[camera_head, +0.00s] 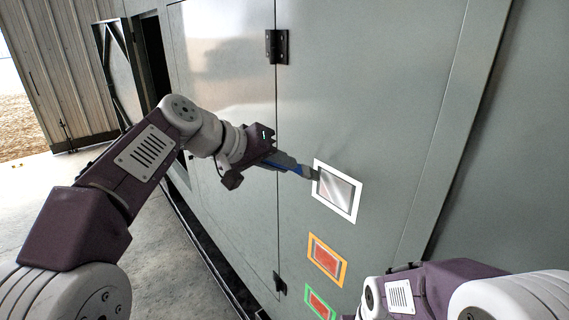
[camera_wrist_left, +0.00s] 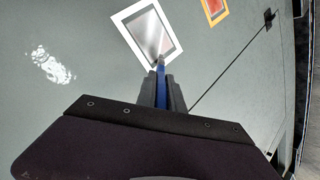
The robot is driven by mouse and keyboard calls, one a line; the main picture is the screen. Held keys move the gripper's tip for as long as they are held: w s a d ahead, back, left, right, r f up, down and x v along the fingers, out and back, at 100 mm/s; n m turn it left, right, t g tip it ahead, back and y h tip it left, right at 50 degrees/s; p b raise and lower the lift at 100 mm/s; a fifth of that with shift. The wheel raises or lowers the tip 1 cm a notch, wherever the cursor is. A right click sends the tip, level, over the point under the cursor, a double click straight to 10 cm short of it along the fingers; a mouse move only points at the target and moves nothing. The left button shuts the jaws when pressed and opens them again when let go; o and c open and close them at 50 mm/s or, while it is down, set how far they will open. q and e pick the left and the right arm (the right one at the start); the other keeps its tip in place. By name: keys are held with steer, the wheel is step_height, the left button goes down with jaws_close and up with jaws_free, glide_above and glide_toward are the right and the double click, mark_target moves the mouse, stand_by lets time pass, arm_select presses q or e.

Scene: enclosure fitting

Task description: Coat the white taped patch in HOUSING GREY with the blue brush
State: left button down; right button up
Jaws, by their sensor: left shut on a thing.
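The white taped patch (camera_head: 338,190) is on the grey-green panel; its inside is mostly glossy grey, with a faint reddish tint in places. It also shows in the left wrist view (camera_wrist_left: 148,32). My left gripper (camera_head: 285,163) is shut on the blue brush (camera_head: 297,169), just left of the patch. In the left wrist view the brush (camera_wrist_left: 161,87) points away from the fingers, its tip at the patch's lower edge. I cannot tell whether the bristles touch the surface. My right arm shows at lower right, but its gripper is out of view.
Below the white patch are an orange-taped patch (camera_head: 326,260) and a green-taped patch (camera_head: 318,303), both red inside. A black hinge (camera_head: 277,47) and a vertical seam are left of the patches. Concrete floor lies at left.

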arm_select(q)
steer(key=s+a+b, duration=0.1)
steer(key=a, duration=0.1)
steer(key=s+a+b, duration=0.1)
steer(key=s+a, duration=0.1)
steer(key=shift+s+a, duration=0.15)
steer(key=shift+a, duration=0.05)
steer(key=shift+s+a+b, duration=0.3)
steer(key=shift+s+a, duration=0.15)
steer(key=shift+a, duration=0.2)
steer(key=shift+s+a+b, duration=0.25)
steer(key=shift+s+a, duration=0.2)
steer(key=shift+a, duration=0.15)
steer(key=shift+w+d, duration=0.1)
